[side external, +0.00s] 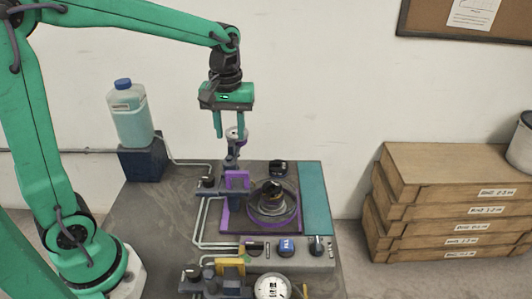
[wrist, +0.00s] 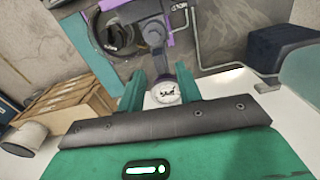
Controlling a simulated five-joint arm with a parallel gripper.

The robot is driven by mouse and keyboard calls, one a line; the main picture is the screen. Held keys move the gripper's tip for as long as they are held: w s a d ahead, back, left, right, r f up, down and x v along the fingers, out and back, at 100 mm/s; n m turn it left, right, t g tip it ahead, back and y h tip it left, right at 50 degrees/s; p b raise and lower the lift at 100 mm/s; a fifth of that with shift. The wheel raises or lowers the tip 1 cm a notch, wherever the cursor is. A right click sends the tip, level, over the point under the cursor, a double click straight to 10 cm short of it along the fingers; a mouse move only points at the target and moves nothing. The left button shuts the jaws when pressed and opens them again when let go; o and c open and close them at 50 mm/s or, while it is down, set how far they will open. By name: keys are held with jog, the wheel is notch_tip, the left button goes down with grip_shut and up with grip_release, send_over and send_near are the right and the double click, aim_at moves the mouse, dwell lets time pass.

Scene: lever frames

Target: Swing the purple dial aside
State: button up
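The purple-marked dial is a small round gauge with a white face (side external: 236,133) on a dark upright arm. The arm rises from a purple bracket (side external: 237,180) at the back of the bench panel. My gripper (side external: 231,135) points down from above, with its two green fingers apart. In the wrist view the white dial face (wrist: 165,93) shows between the fingertips (wrist: 161,92). The fingers look open on either side of the dial, and I cannot tell whether either touches it. In the side view one finger partly overlaps the dial.
A second, yellow-bracketed dial (side external: 272,288) lies at the panel's front. A round dark fitting (side external: 272,200) sits on a purple-edged plate beside the purple bracket. Several knobs and pipes surround it. A bottle (side external: 131,115) stands behind left; wooden crates (side external: 450,180) stand right.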

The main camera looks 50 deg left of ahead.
jog(key=shift+r, duration=2.15)
jog(key=shift+s, duration=0.1)
jog(key=s+m+t, duration=0.5)
jog(key=s+m, duration=0.3)
jog(key=s, duration=0.6)
jog(key=shift+s+f+t, duration=0.3)
jog(key=shift+f, duration=0.1)
